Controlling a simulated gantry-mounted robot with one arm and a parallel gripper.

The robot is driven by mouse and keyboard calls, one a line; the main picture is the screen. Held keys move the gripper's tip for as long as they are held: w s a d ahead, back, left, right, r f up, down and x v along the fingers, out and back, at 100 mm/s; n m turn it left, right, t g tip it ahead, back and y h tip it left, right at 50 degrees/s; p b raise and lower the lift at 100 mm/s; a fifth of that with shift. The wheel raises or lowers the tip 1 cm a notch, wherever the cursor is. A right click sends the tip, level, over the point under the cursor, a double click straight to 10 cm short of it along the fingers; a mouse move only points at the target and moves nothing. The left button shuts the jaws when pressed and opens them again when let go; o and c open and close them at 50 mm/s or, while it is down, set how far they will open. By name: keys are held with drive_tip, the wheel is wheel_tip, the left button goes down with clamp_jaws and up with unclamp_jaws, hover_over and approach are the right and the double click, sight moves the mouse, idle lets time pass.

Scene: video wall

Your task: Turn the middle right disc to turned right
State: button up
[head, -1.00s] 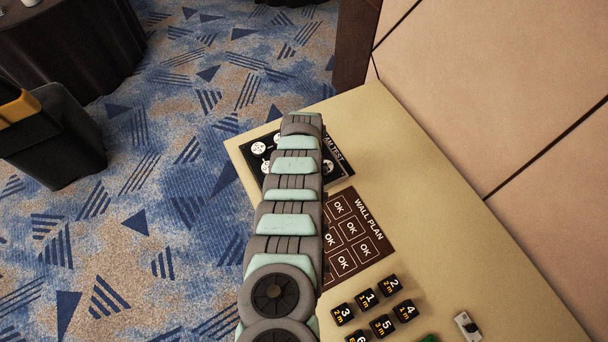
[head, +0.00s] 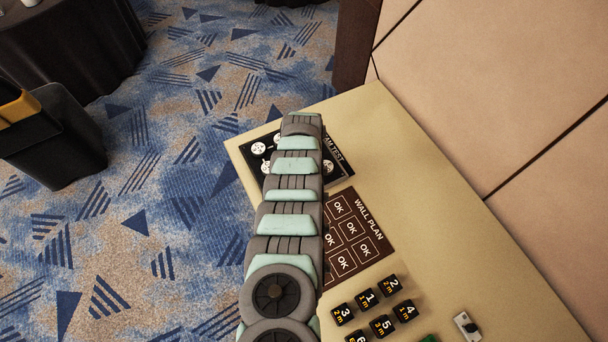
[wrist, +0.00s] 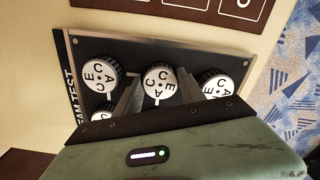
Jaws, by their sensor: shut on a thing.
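The black test board (head: 243,172) lies on the sloping beige console, partly hidden by my arm in the head view. In the wrist view the board (wrist: 250,48) carries white lettered discs with dark ridged sides. The middle right disc (wrist: 160,82) stands between two others in the upper row, and my gripper (wrist: 158,92) is shut on it, one finger on each side. Its face shows letters including C and E; its exact turn is hard to read. In the head view my gripper and this disc are hidden behind my arm.
A lettered disc stands on either side, left (wrist: 98,75) and right (wrist: 218,82), close to my fingers. Another disc (wrist: 105,115) is partly hidden below. The brown WALL PLAN panel (head: 373,231), black numbered blocks (head: 368,299) and a small switch (head: 467,326) share the console.

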drive_tip(key=m, duration=0.8)
drive_tip(key=shift+s+a+f+m, duration=0.1)
drive_tip(key=shift+f+m, duration=0.05)
drive_tip(key=shift+m, duration=0.25)
drive_tip(key=m, duration=0.4)
drive_tip(key=shift+b, duration=0.4)
drive_tip(key=shift+m+b, duration=0.3)
drive_tip(key=shift+m, duration=1.5)
drive_tip(key=o, duration=1.4)
